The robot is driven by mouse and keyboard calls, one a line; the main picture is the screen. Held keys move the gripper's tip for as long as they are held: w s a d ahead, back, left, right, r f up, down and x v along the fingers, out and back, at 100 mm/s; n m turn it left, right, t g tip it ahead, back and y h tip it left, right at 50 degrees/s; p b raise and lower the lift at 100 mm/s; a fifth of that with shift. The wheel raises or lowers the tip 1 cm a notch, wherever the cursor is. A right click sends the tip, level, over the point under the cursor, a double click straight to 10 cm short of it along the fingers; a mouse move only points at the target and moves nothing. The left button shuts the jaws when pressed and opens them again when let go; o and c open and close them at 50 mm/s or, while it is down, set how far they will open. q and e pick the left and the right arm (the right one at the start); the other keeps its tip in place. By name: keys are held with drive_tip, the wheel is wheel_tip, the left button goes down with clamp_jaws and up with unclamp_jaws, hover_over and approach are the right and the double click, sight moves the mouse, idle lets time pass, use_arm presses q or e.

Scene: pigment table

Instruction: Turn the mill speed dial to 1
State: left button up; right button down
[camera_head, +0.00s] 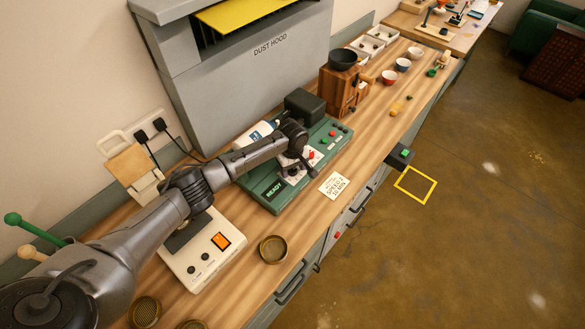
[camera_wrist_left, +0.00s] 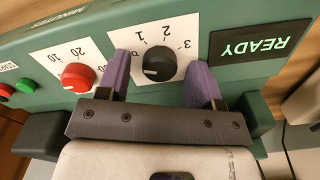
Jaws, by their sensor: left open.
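The mill speed dial (camera_wrist_left: 159,64) is a black round knob on a white plate marked 1, 2 and 3, seen in the left wrist view. A white mark shows on its lower left side in that view; I cannot tell which number it indicates. My left gripper (camera_wrist_left: 157,68) is open, with one purple finger on either side of the dial. I cannot tell whether the fingers touch it. In the head view my left gripper (camera_head: 296,168) is over the green mill panel (camera_head: 262,197) and hides part of it. My right gripper is not in view.
Beside the speed dial is a red knob (camera_wrist_left: 78,77) marked 10 and 20. A READY display (camera_wrist_left: 262,42) is on the other side. A card (camera_head: 334,186) lies in front of the panel. A scale (camera_head: 203,250) and a brass dish (camera_head: 273,249) stand nearby.

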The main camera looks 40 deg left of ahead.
use_arm(q)
drive_tip(key=shift+f, duration=0.15)
drive_tip(key=c, duration=0.9)
drive_tip(key=shift+r+m+p, duration=0.2)
drive_tip(key=shift+m+p, duration=0.5)
drive_tip(key=shift+p, duration=0.1)
drive_tip(key=shift+m+p, duration=0.9)
drive_tip(key=shift+m, duration=0.3)
drive_tip(key=m+p, duration=0.1)
drive_tip(key=m, duration=0.2)
drive_tip(key=shift+f+p, duration=0.1)
drive_tip(key=shift+p, duration=0.2)
drive_tip(key=shift+m, duration=1.2)
drive_tip(key=o, duration=0.9)
